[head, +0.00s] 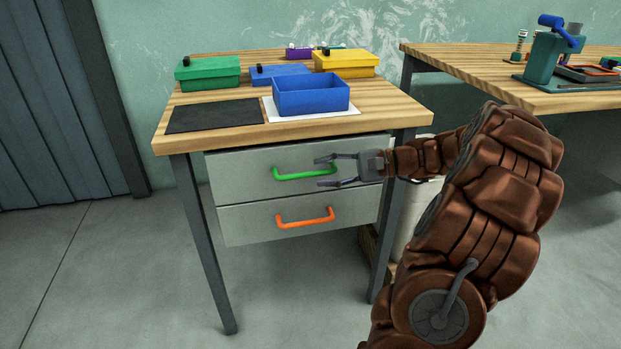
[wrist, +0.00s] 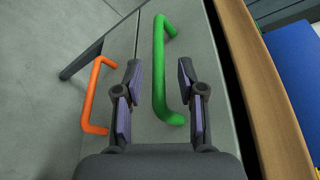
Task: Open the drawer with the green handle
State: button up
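The green handle (head: 306,174) is on the upper grey drawer (head: 240,166) under the wooden table, and the drawer looks closed. My gripper (head: 320,172) is in front of the drawer at the handle's right end, fingers pointing left. In the wrist view the green handle (wrist: 160,70) runs lengthwise, with its near end between the two open fingers (wrist: 158,80). There is a gap between each finger and the handle, so the gripper is not closed on it. I cannot tell the exact depth between fingertips and handle.
The lower drawer has an orange handle (head: 305,217), also beside the left finger in the wrist view (wrist: 95,95). On the tabletop are an open blue box (head: 311,97), a green box (head: 208,74), a yellow box (head: 346,63) and a dark mat (head: 213,116). Floor before the drawers is clear.

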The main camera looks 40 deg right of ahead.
aim_at(318, 173)
jog(key=shift+b+x, duration=0.35)
jog(key=shift+x, duration=1.6)
grip_shut()
